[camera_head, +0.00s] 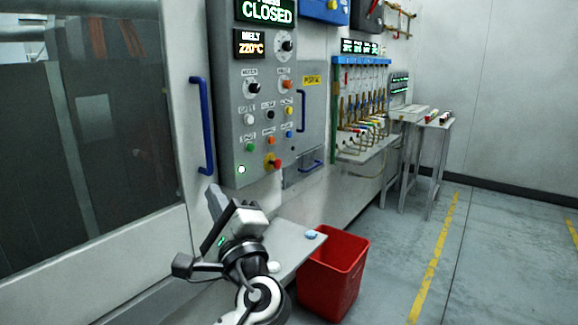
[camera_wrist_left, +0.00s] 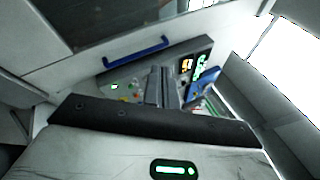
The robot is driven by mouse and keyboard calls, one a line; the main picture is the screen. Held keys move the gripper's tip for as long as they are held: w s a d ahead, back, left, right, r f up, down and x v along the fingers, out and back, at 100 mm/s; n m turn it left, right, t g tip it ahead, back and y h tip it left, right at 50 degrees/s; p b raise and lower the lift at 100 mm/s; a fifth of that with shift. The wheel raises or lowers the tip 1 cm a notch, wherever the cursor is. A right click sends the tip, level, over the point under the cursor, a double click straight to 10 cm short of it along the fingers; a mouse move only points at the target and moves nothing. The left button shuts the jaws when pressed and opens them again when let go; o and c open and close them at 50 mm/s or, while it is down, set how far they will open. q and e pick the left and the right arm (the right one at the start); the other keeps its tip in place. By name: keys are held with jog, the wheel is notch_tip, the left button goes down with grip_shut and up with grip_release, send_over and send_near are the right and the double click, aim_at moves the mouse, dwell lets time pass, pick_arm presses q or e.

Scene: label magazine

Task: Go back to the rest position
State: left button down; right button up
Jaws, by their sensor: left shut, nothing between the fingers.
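My left gripper (camera_head: 214,197) comes in at the bottom centre-left of the head view, in front of the machine's lower face and below the control panel (camera_head: 262,140). Its fingers point up and are shut with nothing between them. In the left wrist view the closed fingers (camera_wrist_left: 161,87) stand in front of the panel, which is partly hidden behind them. The panel's displays read CLOSED and 220°C. My right gripper is not in view.
A blue door handle (camera_head: 202,125) is on the machine door just left of the panel. A grey shelf (camera_head: 285,250) with a small blue item (camera_head: 311,234) juts out beside my arm. A red bin (camera_head: 333,275) stands on the floor. Open floor lies to the right.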

pick_arm(q)
jog(key=a+f+n+g+y, duration=0.25)
jog(key=a+g+y, duration=0.3)
jog(key=a, duration=1.35)
jog(key=a+f+n+g+y, duration=0.3)
jog(key=a+g, duration=0.4)
jog(key=a, duration=1.2)
jog(key=w+d+f+n+t+h, duration=0.3)
jog(key=w+d+f+t+h, duration=0.35)
jog(key=w+h, duration=0.3)
jog(key=w+d+f+n+t+h, duration=0.2)
jog(key=w+d+n+t+h, duration=0.15)
jog(key=d+n+h, duration=0.4)
jog(key=s+d+f+m+g+h, duration=0.1)
jog(key=s+d+f+g+h, duration=0.1)
jog(key=s+d+f, duration=0.6)
jog(key=s+d+f+m+g+h, duration=0.1)
jog(key=s+d+f+h, duration=0.1)
jog(key=s+d+f, duration=0.65)
jog(key=s+d+f+g, duration=0.1)
jog(key=s+d+f, duration=0.1)
jog(key=s, duration=0.9)
jog(key=s+d+f+g+h, duration=0.1)
jog(key=s+f, duration=0.4)
jog(key=s, duration=0.6)
jog(key=shift+d+f+n+g, duration=0.2)
jog(key=shift+d+n+g, duration=0.1)
jog(key=shift+d+g, duration=0.55)
